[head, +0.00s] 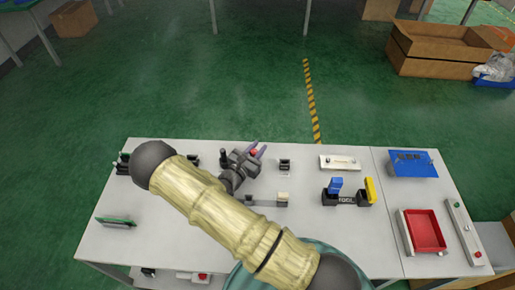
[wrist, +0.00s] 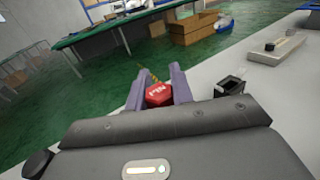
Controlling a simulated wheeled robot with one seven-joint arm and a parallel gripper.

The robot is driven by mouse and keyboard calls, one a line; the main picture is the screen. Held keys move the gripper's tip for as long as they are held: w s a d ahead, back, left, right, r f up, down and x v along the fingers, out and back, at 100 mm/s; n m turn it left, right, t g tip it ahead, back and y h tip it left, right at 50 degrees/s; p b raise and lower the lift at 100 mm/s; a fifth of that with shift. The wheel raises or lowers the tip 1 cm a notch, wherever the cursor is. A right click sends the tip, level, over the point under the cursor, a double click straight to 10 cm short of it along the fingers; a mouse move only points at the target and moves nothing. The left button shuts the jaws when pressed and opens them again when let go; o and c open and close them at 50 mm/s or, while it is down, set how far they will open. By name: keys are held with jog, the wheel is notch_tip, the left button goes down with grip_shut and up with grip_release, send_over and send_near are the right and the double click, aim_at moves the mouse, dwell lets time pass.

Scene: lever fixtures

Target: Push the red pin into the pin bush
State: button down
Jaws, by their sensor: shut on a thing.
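The red pin (wrist: 159,95) shows its red, lettered head in the wrist view. My gripper (wrist: 158,92) is shut on it, with one purple-grey finger on each side. In the head view my gripper (head: 258,151) is over the far part of the white table, and a bit of the red pin (head: 253,152) shows between the fingers. A small black block with an opening, which looks like the pin bush (wrist: 230,86), stands on the table to the right of the gripper, apart from the pin. It also shows in the head view (head: 284,165). The pin's shaft is hidden.
A white lever plate (head: 340,163) and a blue panel (head: 412,164) lie farther right on the table. A black fixture with blue and yellow parts (head: 347,198) and a red tray (head: 423,231) are nearer. Black clamps (head: 123,163) stand at the left. Table space around the bush is clear.

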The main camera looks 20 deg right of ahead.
jog(key=shift+f+b, duration=0.3)
jog(key=shift+f, duration=0.25)
jog(key=c, duration=1.1)
grip_release()
jog(key=shift+c, duration=0.2)
jog(key=b+v, duration=0.1)
jog(key=v, duration=0.6)
jog(key=shift+s+a+b, duration=0.2)
jog(key=shift+b, duration=0.1)
